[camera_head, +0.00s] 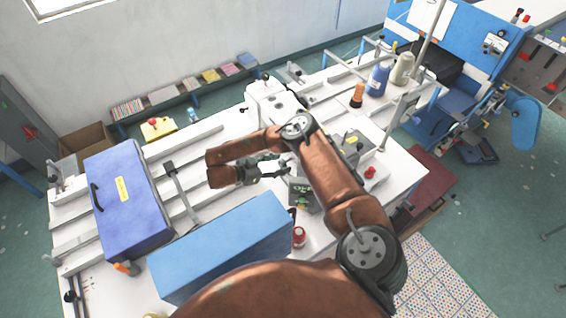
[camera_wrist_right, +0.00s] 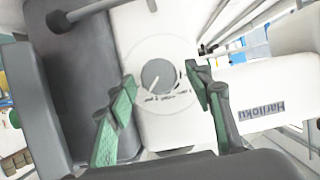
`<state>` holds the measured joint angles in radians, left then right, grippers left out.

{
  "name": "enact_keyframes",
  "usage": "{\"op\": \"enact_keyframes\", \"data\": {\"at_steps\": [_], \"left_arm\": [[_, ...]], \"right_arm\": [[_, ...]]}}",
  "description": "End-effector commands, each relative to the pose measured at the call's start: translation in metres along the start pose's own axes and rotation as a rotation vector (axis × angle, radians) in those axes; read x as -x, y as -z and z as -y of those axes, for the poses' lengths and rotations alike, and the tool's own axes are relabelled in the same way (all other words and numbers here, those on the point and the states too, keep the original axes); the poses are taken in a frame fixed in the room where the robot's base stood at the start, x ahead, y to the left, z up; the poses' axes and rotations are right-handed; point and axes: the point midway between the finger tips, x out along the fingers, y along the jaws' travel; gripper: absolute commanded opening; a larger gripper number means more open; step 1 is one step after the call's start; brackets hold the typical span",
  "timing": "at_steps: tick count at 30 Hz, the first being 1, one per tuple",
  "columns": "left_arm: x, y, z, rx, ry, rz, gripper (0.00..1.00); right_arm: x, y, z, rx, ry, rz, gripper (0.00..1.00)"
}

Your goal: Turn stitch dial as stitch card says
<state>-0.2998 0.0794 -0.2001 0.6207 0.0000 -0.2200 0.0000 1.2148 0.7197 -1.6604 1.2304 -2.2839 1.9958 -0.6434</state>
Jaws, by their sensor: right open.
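The stitch dial (camera_wrist_right: 157,76) is a round grey knob with a white pointer line, set in a pale disc on the white sewing machine (camera_wrist_right: 125,30). Small printed marks lie below the knob, too small to read. My right gripper (camera_wrist_right: 160,80) is open, with one green-padded finger on each side of the dial. I cannot tell whether the fingers touch it. I cannot identify the stitch card. My left gripper is not in view.
A dark blue case (camera_head: 150,215) and a light blue box (camera_head: 225,245) stand on the white table. Thread spools (camera_head: 379,78) stand at the right back. A red-topped item (camera_head: 299,237) is near the light blue box. A "Hariloku" label (camera_wrist_right: 257,111) lies right of the gripper.

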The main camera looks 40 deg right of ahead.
Motion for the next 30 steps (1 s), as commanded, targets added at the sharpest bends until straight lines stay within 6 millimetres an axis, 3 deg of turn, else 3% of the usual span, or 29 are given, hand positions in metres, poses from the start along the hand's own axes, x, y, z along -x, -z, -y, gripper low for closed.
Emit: {"op": "enact_keyframes", "data": {"at_steps": [6,15,30], "left_arm": [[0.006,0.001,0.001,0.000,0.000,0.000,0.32],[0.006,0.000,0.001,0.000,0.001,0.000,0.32],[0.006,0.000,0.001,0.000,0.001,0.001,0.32]], "right_arm": [[-0.019,0.001,0.000,0.001,0.000,0.000,0.47],[-0.022,0.000,0.000,0.001,0.000,0.000,0.47],[-0.021,0.000,0.000,0.001,0.000,0.000,0.13]]}}
